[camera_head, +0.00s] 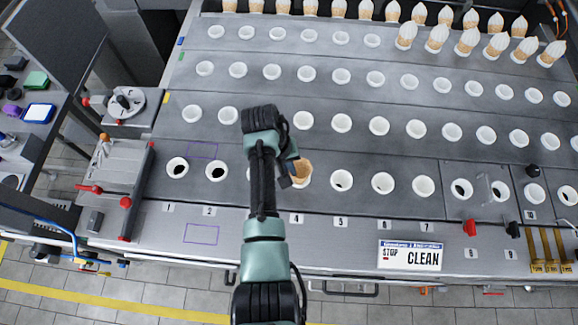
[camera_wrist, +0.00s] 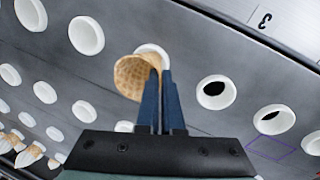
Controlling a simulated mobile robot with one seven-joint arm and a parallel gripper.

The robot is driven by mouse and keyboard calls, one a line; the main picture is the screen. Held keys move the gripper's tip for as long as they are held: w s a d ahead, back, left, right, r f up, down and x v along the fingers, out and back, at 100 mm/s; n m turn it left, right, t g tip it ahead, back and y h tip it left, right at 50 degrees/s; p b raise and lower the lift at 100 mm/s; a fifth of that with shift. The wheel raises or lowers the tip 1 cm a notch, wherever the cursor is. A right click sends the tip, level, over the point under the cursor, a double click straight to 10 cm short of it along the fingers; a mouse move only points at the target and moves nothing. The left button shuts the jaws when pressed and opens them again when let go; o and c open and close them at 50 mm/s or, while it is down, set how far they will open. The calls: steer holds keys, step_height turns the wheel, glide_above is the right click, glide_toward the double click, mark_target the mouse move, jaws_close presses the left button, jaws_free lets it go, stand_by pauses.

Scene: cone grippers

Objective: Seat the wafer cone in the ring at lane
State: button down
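The wafer cone (camera_wrist: 135,78), tan with a waffle pattern, is at my gripper's fingertips in the wrist view, its wide mouth toward the camera. My gripper (camera_wrist: 160,75) has two narrow blue fingers close together at the cone's side, and they look shut on its wall. A white ring (camera_wrist: 152,50) shows partly behind the cone. Whether the cone's tip is inside a ring is hidden. In the head view the cone (camera_head: 303,173) appears beside my gripper (camera_head: 290,178), in the front row near label 4.
Front-row rings stand on both sides, such as the lane 2 ring (camera_head: 215,171) and the lane 5 ring (camera_head: 341,181). More rows of white rings lie behind. Filled cones (camera_head: 467,42) stand at the back right. A clear upright plate (camera_head: 487,188) stands among the right lanes.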

steer(key=shift+f, duration=0.25)
steer(key=c, duration=1)
jaws_free()
steer(key=b+v, duration=0.2)
steer(key=v, duration=1.1)
